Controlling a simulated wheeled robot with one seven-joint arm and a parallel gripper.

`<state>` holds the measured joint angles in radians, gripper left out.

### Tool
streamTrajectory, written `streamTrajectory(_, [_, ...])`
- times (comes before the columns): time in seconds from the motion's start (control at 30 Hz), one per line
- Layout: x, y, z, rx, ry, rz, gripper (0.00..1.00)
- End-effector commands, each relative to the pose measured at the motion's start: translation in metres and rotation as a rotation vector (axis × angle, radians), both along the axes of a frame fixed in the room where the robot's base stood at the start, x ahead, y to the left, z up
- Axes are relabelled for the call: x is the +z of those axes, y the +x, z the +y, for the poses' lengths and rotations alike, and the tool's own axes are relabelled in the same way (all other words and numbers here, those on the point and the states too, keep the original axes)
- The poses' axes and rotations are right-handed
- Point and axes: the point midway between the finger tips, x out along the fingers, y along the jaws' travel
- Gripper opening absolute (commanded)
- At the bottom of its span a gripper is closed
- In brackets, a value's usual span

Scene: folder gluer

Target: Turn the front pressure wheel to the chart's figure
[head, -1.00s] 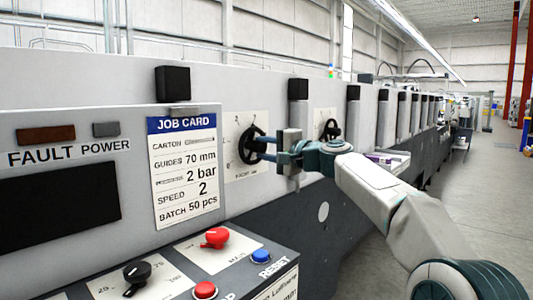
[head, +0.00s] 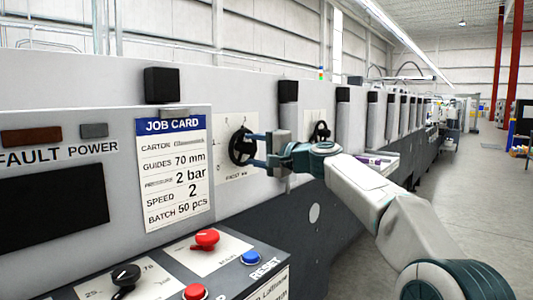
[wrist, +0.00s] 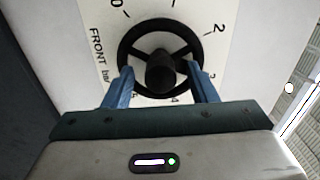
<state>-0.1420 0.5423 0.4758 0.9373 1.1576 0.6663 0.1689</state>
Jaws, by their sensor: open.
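The front pressure wheel (head: 241,147) is a black spoked handwheel on a pale dial plate on the machine's face. In the wrist view the wheel (wrist: 160,58) fills the upper middle, its dark hub facing me. The plate reads "FRONT bar", with 0, 2, 3 and 4 visible around the rim. No clear pointer mark shows on the wheel. My gripper (wrist: 160,72) is open, its blue fingers on either side of the hub at the wheel's near rim; contact is unclear. In the head view my gripper (head: 256,148) reaches the wheel from the right. The job card (head: 174,172) shows 2 bar.
A second black handwheel (head: 320,131) sits farther along the machine, behind my gripper. A control panel with a red selector (head: 205,240), a blue reset button (head: 250,257) and a black knob (head: 125,277) juts out at the lower left. Open floor lies right.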

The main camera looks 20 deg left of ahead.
Motion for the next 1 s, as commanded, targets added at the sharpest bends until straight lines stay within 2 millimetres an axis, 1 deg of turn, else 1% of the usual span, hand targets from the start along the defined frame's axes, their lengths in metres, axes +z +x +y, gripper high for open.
streamTrajectory(0.17, [-0.002,-0.006,-0.021,-0.006,0.001,-0.001,0.52])
streamTrajectory(0.53, [-0.002,-0.035,-0.085,-0.004,-0.003,-0.002,0.52])
streamTrajectory(0.7, [-0.002,-0.045,-0.109,-0.002,-0.001,0.000,0.52])
streamTrajectory(0.83, [-0.001,-0.051,-0.120,0.000,-0.001,-0.001,0.52])
streamTrajectory(1.0, [-0.001,-0.053,-0.124,0.002,0.000,0.000,0.52])
